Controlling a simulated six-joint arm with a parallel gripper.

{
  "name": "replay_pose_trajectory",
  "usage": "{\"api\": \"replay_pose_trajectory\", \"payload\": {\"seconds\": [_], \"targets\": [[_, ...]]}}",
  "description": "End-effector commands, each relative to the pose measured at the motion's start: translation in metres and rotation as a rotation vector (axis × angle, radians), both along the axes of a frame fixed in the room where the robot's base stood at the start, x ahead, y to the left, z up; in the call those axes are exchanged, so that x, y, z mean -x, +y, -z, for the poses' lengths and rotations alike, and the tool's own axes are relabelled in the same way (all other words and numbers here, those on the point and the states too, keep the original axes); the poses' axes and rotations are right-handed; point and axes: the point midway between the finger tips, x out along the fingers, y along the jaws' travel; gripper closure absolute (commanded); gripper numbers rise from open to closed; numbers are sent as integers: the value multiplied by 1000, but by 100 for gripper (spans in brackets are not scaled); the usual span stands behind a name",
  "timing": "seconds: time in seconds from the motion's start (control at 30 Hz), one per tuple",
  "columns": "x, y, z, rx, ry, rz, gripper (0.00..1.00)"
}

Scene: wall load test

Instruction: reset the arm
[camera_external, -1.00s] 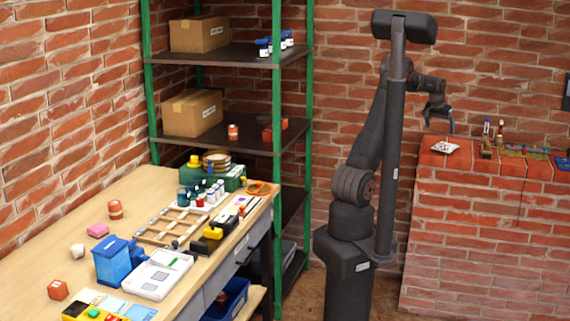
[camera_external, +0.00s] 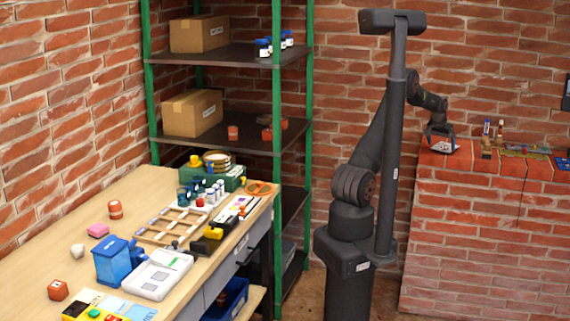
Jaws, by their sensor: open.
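My gripper (camera_external: 440,141) is at the left end of the brick ledge on the right, low over its top. It is open. Its fingers are around or just in front of a small white item with red marks (camera_external: 441,146), which is partly hidden by them. I cannot tell whether the fingers touch it. My arm reaches out to the right from its dark base, bent downward at the wrist.
A green-posted shelf (camera_external: 215,140) with boxes and a cluttered wooden workbench (camera_external: 140,195) stand on the left.

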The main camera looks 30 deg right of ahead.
Motion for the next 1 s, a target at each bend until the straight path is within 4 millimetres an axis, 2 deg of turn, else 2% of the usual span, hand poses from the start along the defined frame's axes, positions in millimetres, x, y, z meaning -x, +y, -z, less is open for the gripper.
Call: {"api": "replay_pose_trajectory", "payload": {"seconds": [0.03, 0.13, 0.17, 0.23, 0.47, 0.83, 1.0], "targets": [[-1, -3, 11, -3, 1, 0, 0], [-3, -8, 25, -2, 1, 0, 0], [-3, -8, 13, 4, -2, 0, 0], [-3, -8, 2, 4, -2, 0, 0], [-3, -7, -16, 0, 0, 0, 0], [-3, -7, -18, 0, 0, 0, 0], [-3, -7, -7, -2, 1, 0, 0]]}}
